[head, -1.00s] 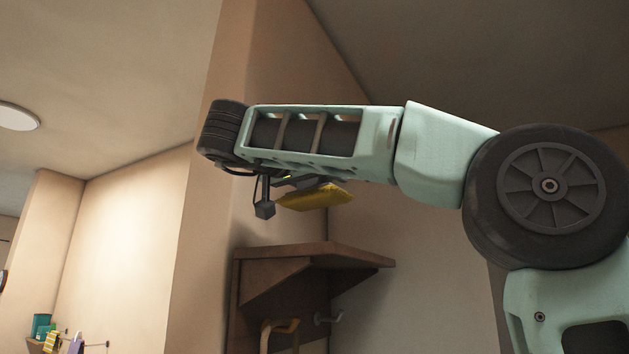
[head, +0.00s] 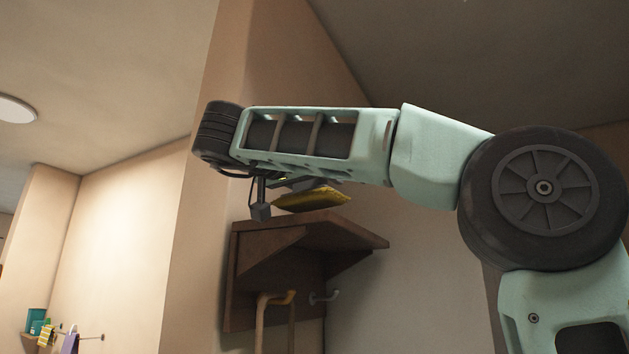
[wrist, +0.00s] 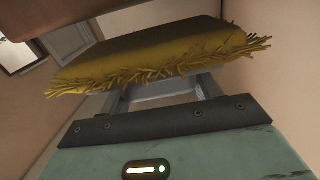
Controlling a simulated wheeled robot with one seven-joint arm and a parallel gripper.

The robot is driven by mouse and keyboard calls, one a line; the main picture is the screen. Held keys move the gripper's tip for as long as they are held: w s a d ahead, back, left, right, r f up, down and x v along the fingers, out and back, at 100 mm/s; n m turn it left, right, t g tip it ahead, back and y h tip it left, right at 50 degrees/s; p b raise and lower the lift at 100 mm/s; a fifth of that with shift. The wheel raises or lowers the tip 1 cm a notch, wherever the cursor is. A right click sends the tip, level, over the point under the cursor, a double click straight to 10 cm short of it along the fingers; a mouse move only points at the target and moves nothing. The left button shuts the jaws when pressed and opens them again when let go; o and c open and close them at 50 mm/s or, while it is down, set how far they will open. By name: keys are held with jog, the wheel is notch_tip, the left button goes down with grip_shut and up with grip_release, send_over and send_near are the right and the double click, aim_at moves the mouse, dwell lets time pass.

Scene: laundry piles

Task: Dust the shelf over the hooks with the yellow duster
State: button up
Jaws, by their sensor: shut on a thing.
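The yellow duster (head: 313,199) is a flat pad with a fringed edge, held under the end of my arm just above the brown wooden shelf (head: 320,232). I cannot tell if it touches the shelf top. The duster fills the upper middle of the wrist view (wrist: 150,55). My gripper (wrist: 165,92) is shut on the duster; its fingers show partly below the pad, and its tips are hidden. In the head view the gripper is mostly hidden behind my arm. Hooks sit under the shelf, one yellowish (head: 283,297) and one pale (head: 325,297).
A wall corner (head: 205,200) stands left of the shelf, close to my wrist. A brown surface (wrist: 100,12) crosses the top of the wrist view. At far lower left are a teal container (head: 36,318) and hanging cloths (head: 69,342). The air right of the shelf is clear.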

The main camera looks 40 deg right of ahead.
jog(key=shift+f+b, duration=0.75)
jog(key=shift+f, duration=0.2)
dwell(0.3)
